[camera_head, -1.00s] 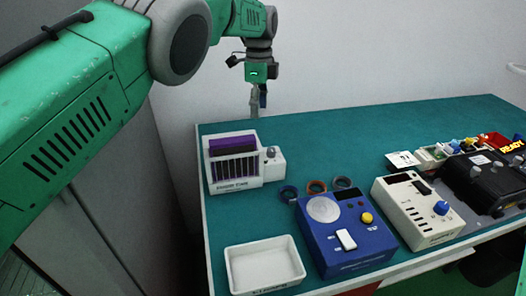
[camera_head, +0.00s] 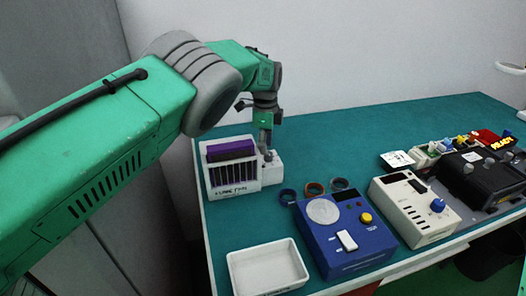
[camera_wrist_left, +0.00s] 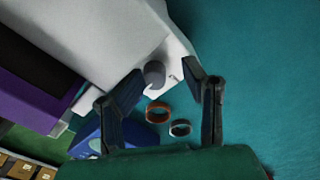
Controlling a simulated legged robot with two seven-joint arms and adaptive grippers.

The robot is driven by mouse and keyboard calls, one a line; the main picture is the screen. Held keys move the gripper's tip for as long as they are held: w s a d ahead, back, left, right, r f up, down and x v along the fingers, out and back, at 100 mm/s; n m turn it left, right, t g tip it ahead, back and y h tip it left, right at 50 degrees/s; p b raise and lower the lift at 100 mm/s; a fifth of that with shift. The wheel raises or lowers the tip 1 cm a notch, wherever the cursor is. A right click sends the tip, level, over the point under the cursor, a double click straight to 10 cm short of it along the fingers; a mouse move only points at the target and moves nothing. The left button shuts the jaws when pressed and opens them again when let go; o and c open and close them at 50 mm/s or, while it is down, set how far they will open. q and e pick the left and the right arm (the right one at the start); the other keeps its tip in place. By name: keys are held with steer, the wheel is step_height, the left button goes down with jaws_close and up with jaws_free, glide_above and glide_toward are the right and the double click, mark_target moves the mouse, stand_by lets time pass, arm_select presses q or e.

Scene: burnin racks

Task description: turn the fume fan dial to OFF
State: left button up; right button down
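The fume fan (camera_head: 231,166) is a white box with a purple top and dark slats at the left end of the table. Its grey dial (camera_wrist_left: 154,73) sits on the white side block (camera_head: 271,172). In the head view my left gripper (camera_head: 266,152) is over the block, pointing down, and hides most of the dial. In the left wrist view the fingers of my left gripper (camera_wrist_left: 158,82) are spread, with the dial between and beyond the tips. I cannot see clear contact with it. My right gripper is not in view.
Several tape rings, one of them orange-brown (camera_head: 314,188), lie right of the fan. A blue device (camera_head: 345,235), a white tray (camera_head: 266,268) and a cream device (camera_head: 412,207) stand along the front. A black device (camera_head: 485,180) is at right. The back of the table is clear.

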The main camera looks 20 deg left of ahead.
mark_target(271, 154)
arm_select(q)
steer(key=shift+s+d+f, duration=0.3)
steer(key=shift+d+f, duration=0.05)
steer(key=shift+f, duration=0.2)
steer(key=shift+s+d+f, duration=0.25)
steer(key=shift+d+f, duration=0.05)
steer(key=shift+f, duration=0.25)
steer(key=shift+w+d, duration=0.1)
steer(key=shift+d, duration=0.35)
steer(key=shift+w+a, duration=0.1)
steer(key=shift+a, duration=0.45)
steer(key=c, duration=0.6)
steer(key=shift+a+r, duration=0.1)
steer(key=shift+a, duration=0.25)
jaws_close()
steer(key=shift+a, duration=0.1)
steer(key=shift+d, duration=0.6)
steer(key=shift+a, duration=0.2)
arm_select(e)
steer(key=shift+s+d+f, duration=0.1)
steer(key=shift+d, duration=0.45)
arm_select(q)
steer(key=shift+d, duration=0.2)
